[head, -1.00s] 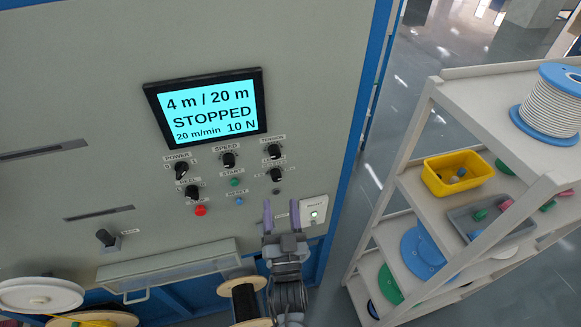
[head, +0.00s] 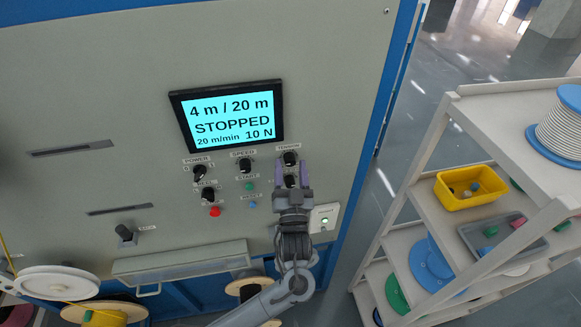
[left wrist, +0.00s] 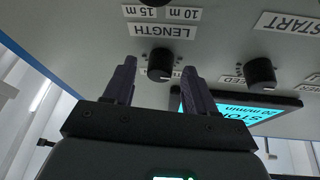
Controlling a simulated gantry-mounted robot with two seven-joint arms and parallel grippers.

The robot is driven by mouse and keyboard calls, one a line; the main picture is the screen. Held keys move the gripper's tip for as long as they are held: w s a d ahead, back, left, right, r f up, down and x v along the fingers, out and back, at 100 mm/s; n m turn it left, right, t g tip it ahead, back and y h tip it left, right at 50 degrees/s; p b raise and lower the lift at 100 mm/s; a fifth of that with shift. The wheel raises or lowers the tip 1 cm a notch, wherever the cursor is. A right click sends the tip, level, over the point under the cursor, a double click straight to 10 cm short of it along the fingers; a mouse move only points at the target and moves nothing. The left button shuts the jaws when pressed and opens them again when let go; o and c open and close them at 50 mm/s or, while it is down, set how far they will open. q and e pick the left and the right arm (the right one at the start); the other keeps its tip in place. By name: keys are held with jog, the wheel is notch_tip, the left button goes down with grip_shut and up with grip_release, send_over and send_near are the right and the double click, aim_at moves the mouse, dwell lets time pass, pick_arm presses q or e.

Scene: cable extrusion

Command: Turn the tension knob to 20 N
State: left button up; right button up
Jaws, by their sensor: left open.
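The black tension knob (head: 290,158) is on the grey panel, below and right of the screen (head: 234,118), which reads STOPPED, 20 m/min and 10 N. My left gripper (head: 292,165) is open, with its purple-grey fingertips just below and to either side of this knob. In the left wrist view the knob (left wrist: 160,65) shows between the two open fingertips (left wrist: 159,68); I cannot tell whether they reach around it. The length knob (head: 290,181) shows between the fingers, partly hidden, in the head view. My right gripper is out of view.
The speed knob (head: 245,165) is left of the gripper, with a green start button (head: 250,186) below it. A red button (head: 215,211) and a white switch plate (head: 324,218) are lower. A shelf rack (head: 420,190) with bins stands to the right.

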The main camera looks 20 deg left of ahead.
pick_arm(q)
jog(key=shift+w, duration=0.1)
grip_shut()
jog(key=shift+a+r+m+h+p, duration=0.1)
jog(key=shift+r+m+h+p, duration=0.1)
jog(key=shift+m+h+p, duration=0.35)
jog(key=m+h+p, duration=0.1)
jog(key=m+p, duration=0.1)
jog(key=p, duration=0.1)
jog(key=m+h+p, duration=0.1)
jog(key=m+p, duration=0.1)
jog(key=m, duration=0.1)
jog(key=m+h+p, duration=0.1)
jog(key=m+p, duration=0.1)
jog(key=p, duration=0.1)
jog(key=shift+a+r+m+p, duration=0.2)
jog(key=shift+r+m+p, duration=0.05)
jog(key=shift+p, duration=0.1)
jog(key=shift+f+m+g+h+p, duration=0.1)
jog(key=shift+m+g+h+p, duration=0.3)
jog(key=shift+m, duration=0.6)
jog(key=shift+s+m+g+h, duration=0.1)
jog(key=shift+m+g+h, duration=0.2)
jog(key=shift+m, duration=0.7)
jog(key=shift+s+m+g+h, duration=0.1)
jog(key=shift+m+h, duration=0.25)
jog(key=shift+m, duration=0.65)
grip_release()
